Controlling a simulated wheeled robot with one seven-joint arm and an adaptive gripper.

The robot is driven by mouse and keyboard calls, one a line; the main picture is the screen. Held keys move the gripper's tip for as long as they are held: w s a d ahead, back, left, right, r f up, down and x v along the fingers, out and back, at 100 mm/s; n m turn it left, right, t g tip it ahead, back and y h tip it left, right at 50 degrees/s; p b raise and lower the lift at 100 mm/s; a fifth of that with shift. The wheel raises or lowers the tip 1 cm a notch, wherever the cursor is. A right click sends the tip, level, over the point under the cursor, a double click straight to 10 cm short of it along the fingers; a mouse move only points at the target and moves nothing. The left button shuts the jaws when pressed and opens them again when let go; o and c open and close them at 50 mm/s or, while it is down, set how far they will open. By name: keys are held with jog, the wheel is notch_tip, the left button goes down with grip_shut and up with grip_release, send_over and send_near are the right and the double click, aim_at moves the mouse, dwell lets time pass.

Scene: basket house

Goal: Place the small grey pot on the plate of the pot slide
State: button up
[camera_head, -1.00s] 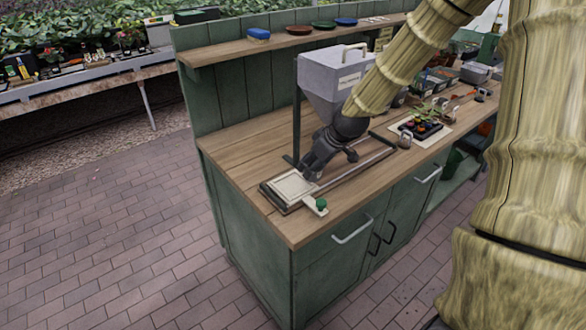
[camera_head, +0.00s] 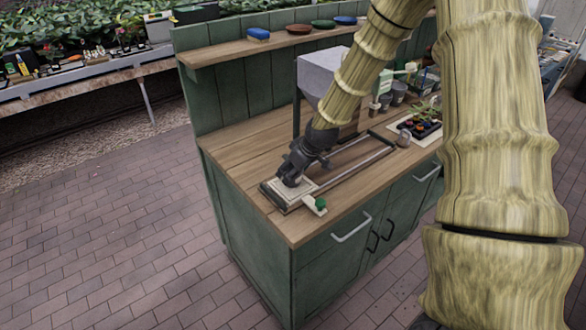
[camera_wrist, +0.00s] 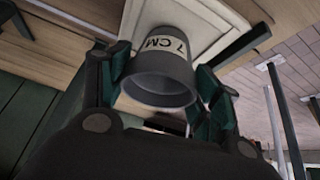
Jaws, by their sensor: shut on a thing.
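The small grey pot (camera_wrist: 160,75) shows in the wrist view with a pale "7 CM" label. My gripper (camera_wrist: 158,85) is shut on it, one finger on each side. The square cream plate (camera_wrist: 207,18) of the pot slide lies just behind the pot in that view. In the head view my gripper (camera_head: 291,180) is over this plate (camera_head: 279,191), at the near left end of the slide's rails (camera_head: 355,166). The pot is mostly hidden by the gripper there. I cannot tell whether the pot touches the plate.
A grey hopper (camera_head: 318,75) stands behind the slide. A green knob (camera_head: 321,203) sits at the plate's front corner. A tray of small plants (camera_head: 420,128) and several pots are farther right.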

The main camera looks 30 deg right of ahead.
jog(key=shift+f, duration=0.2)
jog(key=shift+f, duration=0.1)
jog(key=o, duration=0.9)
jog(key=shift+s+r, duration=0.15)
jog(key=shift+r, duration=0.35)
jog(key=shift+b+v, duration=0.95)
jog(key=shift+v, duration=4.65)
